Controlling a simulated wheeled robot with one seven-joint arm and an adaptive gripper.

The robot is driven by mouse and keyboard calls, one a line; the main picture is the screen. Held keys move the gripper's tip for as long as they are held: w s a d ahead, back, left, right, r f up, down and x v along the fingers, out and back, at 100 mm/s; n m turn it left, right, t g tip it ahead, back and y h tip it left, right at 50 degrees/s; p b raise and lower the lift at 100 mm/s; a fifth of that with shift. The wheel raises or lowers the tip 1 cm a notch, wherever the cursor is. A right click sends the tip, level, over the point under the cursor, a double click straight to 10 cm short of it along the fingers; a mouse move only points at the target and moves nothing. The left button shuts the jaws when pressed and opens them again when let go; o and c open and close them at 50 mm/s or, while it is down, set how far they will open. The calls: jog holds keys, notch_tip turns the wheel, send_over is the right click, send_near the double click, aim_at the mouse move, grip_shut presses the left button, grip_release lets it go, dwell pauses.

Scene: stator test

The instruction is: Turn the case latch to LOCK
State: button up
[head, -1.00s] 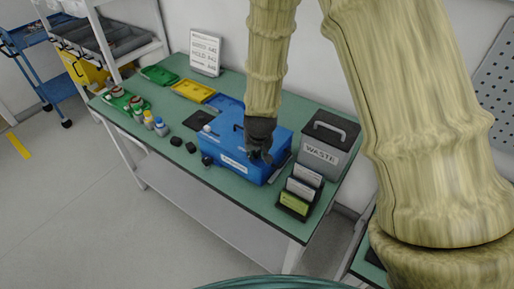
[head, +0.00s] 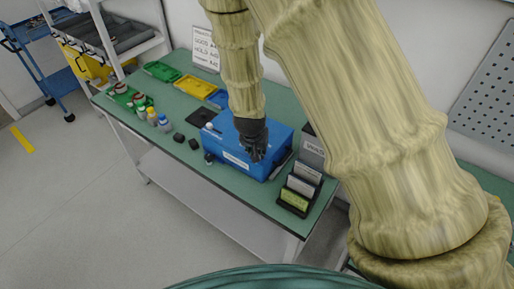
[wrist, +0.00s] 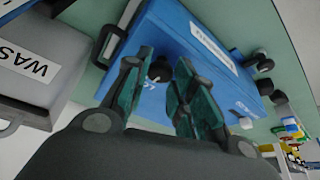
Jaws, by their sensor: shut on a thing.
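The blue case (head: 283,138) sits on the green table, with a white label on its front side. My gripper (head: 255,152) points down at the case's right part. In the wrist view the case (wrist: 235,85) fills the middle, and my gripper (wrist: 162,88) has one dark green finger on each side of a small black knob (wrist: 160,69), the case latch. The fingers are shut on the latch. White lettering beside the knob is partly covered by the fingers, so the latch's setting cannot be read.
The grey waste bin (head: 311,150) stands right of the case, partly behind my arm. A rack of cards (head: 298,194) is at the front right. Small bottles (head: 152,117), a green tray (head: 163,71) and a yellow tray (head: 192,87) are to the left.

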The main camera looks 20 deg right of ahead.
jog(key=o, duration=1)
jog(key=shift+o, duration=0.2)
jog(key=shift+f+n+b, duration=0.1)
jog(key=shift+n+b, duration=0.2)
